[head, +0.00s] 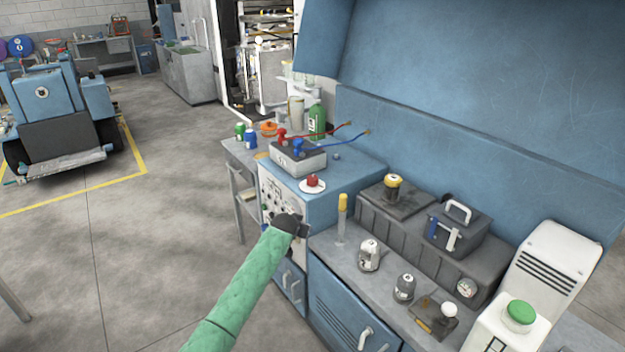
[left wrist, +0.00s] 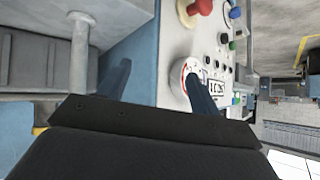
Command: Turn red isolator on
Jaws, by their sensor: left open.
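A red knob on a round white base (head: 313,182) stands on top of the blue cabinet (head: 338,192). The left wrist view shows a red knob (left wrist: 201,7) at its top edge, partly cut off; I cannot tell if it is the same one. My left gripper (head: 301,229) is in front of the cabinet's white control panel (head: 270,195), and its arm hides part of the panel. In the left wrist view my left gripper (left wrist: 158,82) is open, its fingers apart with nothing held. One finger overlaps a white dial with a red arc (left wrist: 179,78). My right gripper is not in view.
A grey box with red and blue clamps (head: 299,158) stands behind the red knob. Grey worktop (head: 335,250) with small knobbed devices and a dark case (head: 455,230) extends right. Open floor (head: 150,250) lies left of the cabinet.

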